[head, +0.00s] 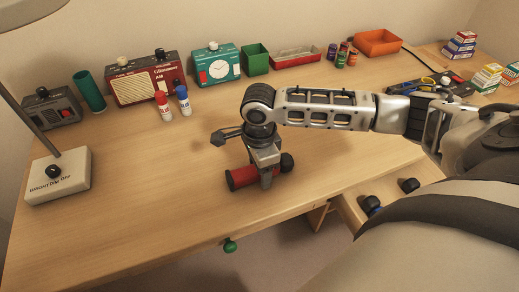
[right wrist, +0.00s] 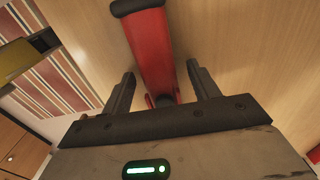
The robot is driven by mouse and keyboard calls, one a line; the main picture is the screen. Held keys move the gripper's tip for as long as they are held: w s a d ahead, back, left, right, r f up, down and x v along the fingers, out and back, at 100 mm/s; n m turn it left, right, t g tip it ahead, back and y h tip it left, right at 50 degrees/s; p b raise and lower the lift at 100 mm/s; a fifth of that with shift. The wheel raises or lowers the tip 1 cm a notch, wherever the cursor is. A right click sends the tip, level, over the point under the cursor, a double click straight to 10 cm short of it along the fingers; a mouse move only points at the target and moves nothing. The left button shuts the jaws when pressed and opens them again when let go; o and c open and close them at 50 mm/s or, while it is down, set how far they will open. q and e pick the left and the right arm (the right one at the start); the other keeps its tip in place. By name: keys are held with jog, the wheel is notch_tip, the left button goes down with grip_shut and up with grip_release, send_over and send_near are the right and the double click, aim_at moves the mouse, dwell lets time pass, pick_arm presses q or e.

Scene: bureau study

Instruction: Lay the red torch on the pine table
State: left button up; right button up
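The red torch (head: 243,177) with black ends lies on its side on the light wood desk (head: 130,215), close to its front edge. My right gripper (head: 267,180) points down over the torch. In the right wrist view, the torch (right wrist: 150,50) passes between the two open fingers of my right gripper (right wrist: 162,85), with a gap visible on each side. Part of the torch is hidden behind the gripper in the head view. I cannot tell which surface is the pine table. My left gripper is not in view.
Small boxes (head: 459,45) stand at right. The desk's left-middle is clear.

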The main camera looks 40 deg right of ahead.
notch_tip(320, 180, up, 12)
jog(key=p, duration=0.1)
jog(key=shift+r+p, duration=0.15)
jog(key=shift+p, duration=0.15)
dwell(0.3)
dwell(0.4)
